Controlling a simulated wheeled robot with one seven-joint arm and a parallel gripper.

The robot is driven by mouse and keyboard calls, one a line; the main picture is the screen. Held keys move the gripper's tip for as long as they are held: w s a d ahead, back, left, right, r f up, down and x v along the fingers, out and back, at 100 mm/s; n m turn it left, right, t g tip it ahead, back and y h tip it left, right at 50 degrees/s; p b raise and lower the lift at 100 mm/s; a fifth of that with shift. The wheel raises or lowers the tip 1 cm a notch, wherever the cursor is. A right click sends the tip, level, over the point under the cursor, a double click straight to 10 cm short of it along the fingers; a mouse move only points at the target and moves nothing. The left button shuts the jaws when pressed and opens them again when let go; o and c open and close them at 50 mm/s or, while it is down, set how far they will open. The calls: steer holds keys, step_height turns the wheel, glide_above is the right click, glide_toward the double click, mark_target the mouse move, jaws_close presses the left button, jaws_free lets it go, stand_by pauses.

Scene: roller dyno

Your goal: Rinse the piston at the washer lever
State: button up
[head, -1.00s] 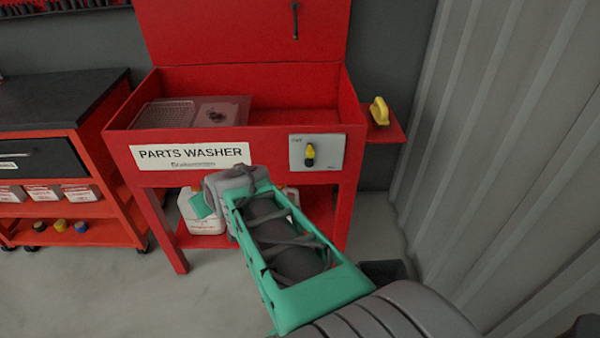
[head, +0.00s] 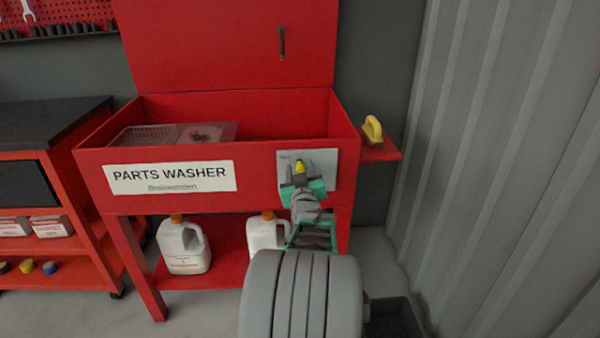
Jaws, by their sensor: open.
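The red parts washer (head: 260,195) stands ahead with its lid up. A grey plate (head: 323,160) on its front carries the lever with a yellow handle (head: 300,168). My gripper (head: 299,172) is open in front of the plate, its two fingers on either side of the yellow handle. I cannot tell whether they touch it. A small dark piece that may be the piston (head: 200,136) lies on a light panel inside the basin, near a wire basket (head: 146,137). Part of the lever is hidden behind my gripper.
A side shelf (head: 383,152) with a yellow-handled brush (head: 372,128) juts out at the washer's right. White jugs (head: 184,248) stand on the lower shelf. A red workbench (head: 60,170) is at the left. A corrugated wall (head: 490,180) closes the right side.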

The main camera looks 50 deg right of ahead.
jaws_close()
stand_by(0.4)
steer(key=shift+s, duration=0.1)
stand_by(0.9)
